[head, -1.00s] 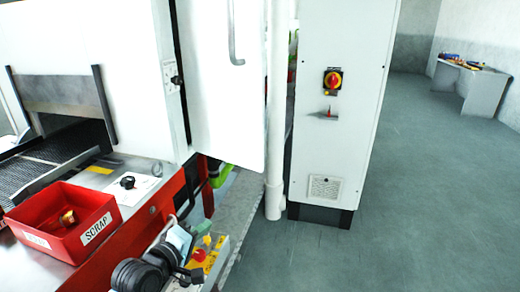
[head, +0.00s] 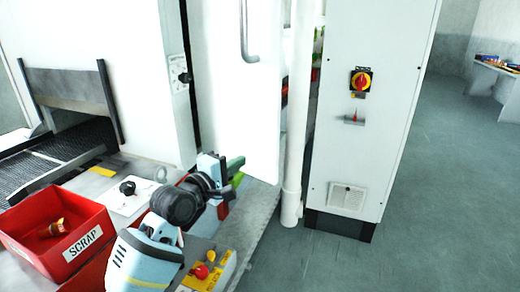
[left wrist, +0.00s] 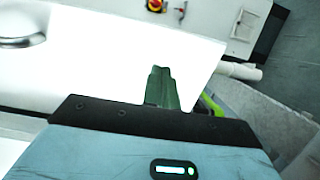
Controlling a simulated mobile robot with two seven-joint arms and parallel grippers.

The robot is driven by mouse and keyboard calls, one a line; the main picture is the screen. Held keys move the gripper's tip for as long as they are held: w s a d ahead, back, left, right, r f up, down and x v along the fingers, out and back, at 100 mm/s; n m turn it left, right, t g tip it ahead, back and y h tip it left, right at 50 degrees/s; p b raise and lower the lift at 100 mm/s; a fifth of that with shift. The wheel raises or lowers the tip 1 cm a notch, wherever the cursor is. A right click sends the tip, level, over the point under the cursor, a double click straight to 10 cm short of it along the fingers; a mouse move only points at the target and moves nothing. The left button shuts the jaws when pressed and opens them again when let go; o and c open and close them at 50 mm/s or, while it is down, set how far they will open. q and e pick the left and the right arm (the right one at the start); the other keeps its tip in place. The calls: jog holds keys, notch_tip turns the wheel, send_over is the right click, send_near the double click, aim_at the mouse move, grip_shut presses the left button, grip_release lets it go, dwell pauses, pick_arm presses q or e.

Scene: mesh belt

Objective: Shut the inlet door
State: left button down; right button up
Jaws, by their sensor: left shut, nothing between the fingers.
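The inlet door (head: 235,85) is a white panel with a grey bar handle (head: 250,30). It stands open, swung out from the white machine housing (head: 130,50), with a dark gap along its left side. My left gripper (head: 236,163) has green fingers, shut and empty, at the door's lower part. Whether they touch it I cannot tell. In the left wrist view the shut fingers (left wrist: 162,88) show against the white door face (left wrist: 110,65), with the handle (left wrist: 20,38) at the left. My right gripper is not in view.
A red SCRAP bin (head: 60,235) holding a small part stands on the ledge at left, beside the mesh belt (head: 50,160). A white pipe (head: 297,110) and a grey cabinet (head: 365,110) with a red-yellow switch stand right of the door. The floor farther right is clear.

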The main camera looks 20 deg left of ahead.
aim_at(267, 145)
pick_arm(q)
jog(key=x, duration=0.9)
jog(key=shift+w+d, duration=0.15)
jog(key=shift+w, duration=0.25)
jog(key=shift+w+d, duration=0.1)
